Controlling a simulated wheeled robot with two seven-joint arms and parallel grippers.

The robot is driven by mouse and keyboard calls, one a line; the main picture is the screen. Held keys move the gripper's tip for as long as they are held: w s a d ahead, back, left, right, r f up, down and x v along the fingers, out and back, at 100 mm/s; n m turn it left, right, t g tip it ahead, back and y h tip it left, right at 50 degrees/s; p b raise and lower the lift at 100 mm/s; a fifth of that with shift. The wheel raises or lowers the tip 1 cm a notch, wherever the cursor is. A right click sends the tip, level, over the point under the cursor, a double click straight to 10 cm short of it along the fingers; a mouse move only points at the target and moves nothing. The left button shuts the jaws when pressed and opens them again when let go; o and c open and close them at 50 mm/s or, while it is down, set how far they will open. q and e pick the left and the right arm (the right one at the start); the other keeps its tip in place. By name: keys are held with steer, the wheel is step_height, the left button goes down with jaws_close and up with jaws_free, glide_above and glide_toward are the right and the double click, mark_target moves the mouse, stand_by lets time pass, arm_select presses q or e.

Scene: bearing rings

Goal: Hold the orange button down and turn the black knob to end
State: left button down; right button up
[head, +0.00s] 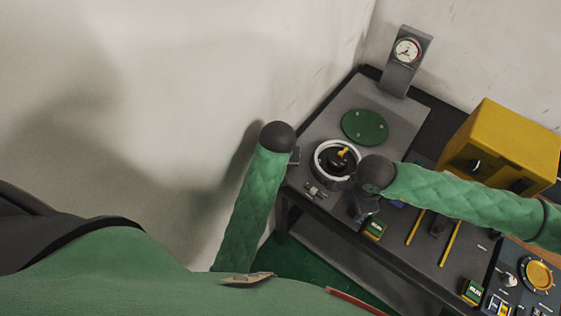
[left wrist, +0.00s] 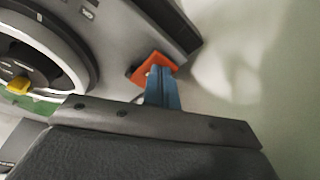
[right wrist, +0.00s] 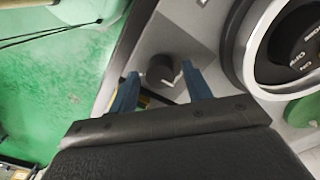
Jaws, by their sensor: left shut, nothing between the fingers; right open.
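The orange button (left wrist: 143,68) is a square orange piece near the machine's edge in the left wrist view. My left gripper (left wrist: 158,70) is shut and empty, its blue fingertips over the button. I cannot tell whether the button is pressed down. The black knob (right wrist: 160,68) is a short round knob on a grey plate beside a white ring in the right wrist view. My right gripper (right wrist: 161,76) is open, with one blue fingertip at each side of the knob and visible gaps. In the head view my arms largely hide the grippers, and button and knob cannot be made out clearly.
A white ring (head: 318,160) with a yellow-handled dial sits on the grey bench. A green disc (head: 364,126), a gauge (head: 407,50) and a yellow box (head: 515,140) are behind and right. Yellow sticks (head: 450,243) lie on the bench. A wall stands at the left.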

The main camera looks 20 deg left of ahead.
steer(key=c, duration=0.7)
steer(key=shift+o, duration=0.2)
